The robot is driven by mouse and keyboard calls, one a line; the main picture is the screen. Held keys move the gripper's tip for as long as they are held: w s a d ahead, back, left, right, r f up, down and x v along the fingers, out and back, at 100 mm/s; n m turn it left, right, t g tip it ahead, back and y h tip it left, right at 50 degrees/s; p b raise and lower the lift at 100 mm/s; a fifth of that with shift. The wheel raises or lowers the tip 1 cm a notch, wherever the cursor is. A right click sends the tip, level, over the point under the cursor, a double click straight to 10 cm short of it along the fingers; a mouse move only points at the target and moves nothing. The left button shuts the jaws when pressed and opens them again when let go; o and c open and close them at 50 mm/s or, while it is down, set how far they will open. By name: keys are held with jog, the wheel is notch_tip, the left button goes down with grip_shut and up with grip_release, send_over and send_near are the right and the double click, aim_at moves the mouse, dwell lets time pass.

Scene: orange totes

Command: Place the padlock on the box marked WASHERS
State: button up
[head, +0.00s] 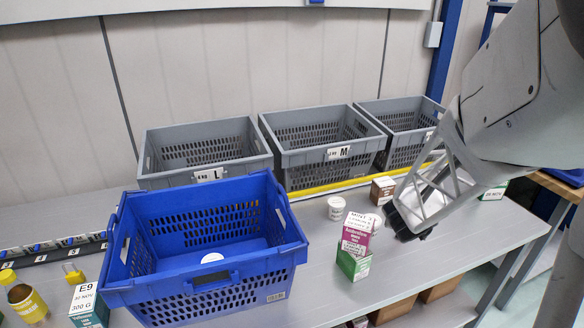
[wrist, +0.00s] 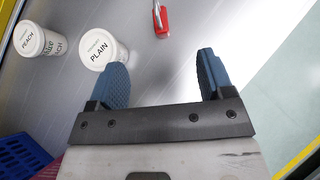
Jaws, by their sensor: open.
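A small red object with a silver metal loop (wrist: 162,22), which looks like a padlock, lies on the grey bench beyond my fingertips in the wrist view. It does not show in the head view. A yellow object with a thin grey top (head: 73,275), which may be another padlock, lies at the left of the bench. My gripper (wrist: 163,78) is open and empty, fingers apart, with bare bench between them. In the head view my gripper (head: 408,222) is low over the right part of the bench. No label reading WASHERS is legible; a small brown box (head: 383,190) stands behind my gripper.
A PLAIN cup (wrist: 100,50) is close by my left finger, with a PEACH cup (wrist: 38,40) beyond. A purple-and-white carton (head: 356,234) stands on a green one (head: 353,265). A blue crate (head: 205,285) fills the front left; grey totes (head: 325,153) line the back.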

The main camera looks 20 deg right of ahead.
jog(key=shift+r, duration=0.1)
dwell(0.3)
jog(key=w+d+r+n+y, duration=0.3)
jog(key=w+r+n+y, duration=0.25)
jog(key=n, duration=0.35)
jog(key=s+d+f+n+g+y, duration=0.1)
jog(key=d+f+n+g+y, duration=0.1)
jog(key=f+n, duration=0.4)
jog(key=shift+s+d+f+n+y, duration=0.2)
jog(key=shift+d+f+n+y, duration=0.25)
jog(key=shift+d, duration=0.45)
dwell(0.9)
jog(key=shift+r, duration=0.15)
jog(key=shift+x, duration=1.3)
